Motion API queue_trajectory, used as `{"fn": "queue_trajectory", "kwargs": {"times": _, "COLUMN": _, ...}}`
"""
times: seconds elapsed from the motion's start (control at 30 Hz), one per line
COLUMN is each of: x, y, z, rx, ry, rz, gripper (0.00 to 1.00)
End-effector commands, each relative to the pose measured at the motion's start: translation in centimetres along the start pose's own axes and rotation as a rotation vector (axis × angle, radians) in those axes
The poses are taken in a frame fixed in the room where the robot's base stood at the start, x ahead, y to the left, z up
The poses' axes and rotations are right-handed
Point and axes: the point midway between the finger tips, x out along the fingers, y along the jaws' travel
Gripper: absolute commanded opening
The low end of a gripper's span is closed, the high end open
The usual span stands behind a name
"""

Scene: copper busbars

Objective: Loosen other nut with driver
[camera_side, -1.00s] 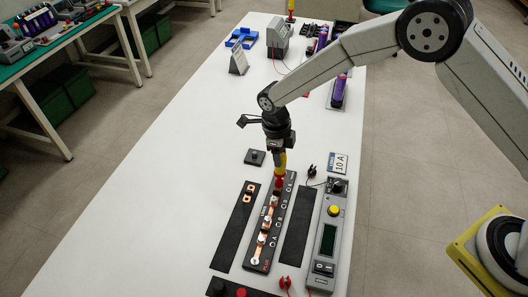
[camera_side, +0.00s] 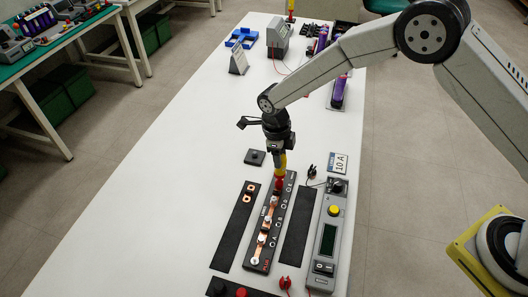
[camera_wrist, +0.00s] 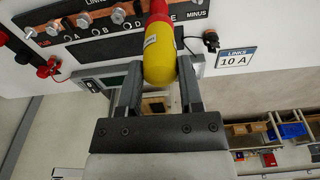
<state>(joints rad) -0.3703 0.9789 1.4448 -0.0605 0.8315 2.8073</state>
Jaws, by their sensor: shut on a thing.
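My gripper (camera_wrist: 158,92) is shut on the yellow and red driver (camera_wrist: 160,55), which also shows upright in the side view (camera_side: 281,163). The driver's red lower end stands over the far end of the black link board (camera_side: 259,262), near the E mark. Copper links (camera_side: 262,239) with nuts lie along the board, and a copper link with nuts (camera_wrist: 82,20) also shows in the wrist view. The driver's tip and the nut under it are hidden.
A grey meter (camera_side: 326,247) with a yellow button stands to the right of the board. Black strips (camera_side: 236,228) lie either side, the left one bearing two copper pieces. A "10 A" card (camera_side: 338,163) and a small black block (camera_side: 255,157) lie nearby. The table's left is clear.

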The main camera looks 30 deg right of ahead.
Motion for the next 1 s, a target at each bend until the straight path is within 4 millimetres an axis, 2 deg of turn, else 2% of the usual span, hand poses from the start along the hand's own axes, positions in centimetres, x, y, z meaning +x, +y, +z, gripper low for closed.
{"fn": "queue_trajectory", "kwargs": {"times": 0.17, "x": -0.04, "y": 0.05, "z": 0.01, "rx": -0.083, "ry": -0.001, "rz": -0.010, "gripper": 0.00}}
{"fn": "queue_trajectory", "kwargs": {"times": 0.6, "x": -0.09, "y": 0.16, "z": -0.01, "rx": -0.471, "ry": -0.001, "rz": -0.059, "gripper": 0.00}}
{"fn": "queue_trajectory", "kwargs": {"times": 0.77, "x": -0.09, "y": 0.17, "z": -0.01, "rx": -0.539, "ry": -0.001, "rz": -0.067, "gripper": 0.00}}
{"fn": "queue_trajectory", "kwargs": {"times": 1.0, "x": -0.08, "y": 0.16, "z": -0.02, "rx": -0.542, "ry": -0.001, "rz": -0.067, "gripper": 0.00}}
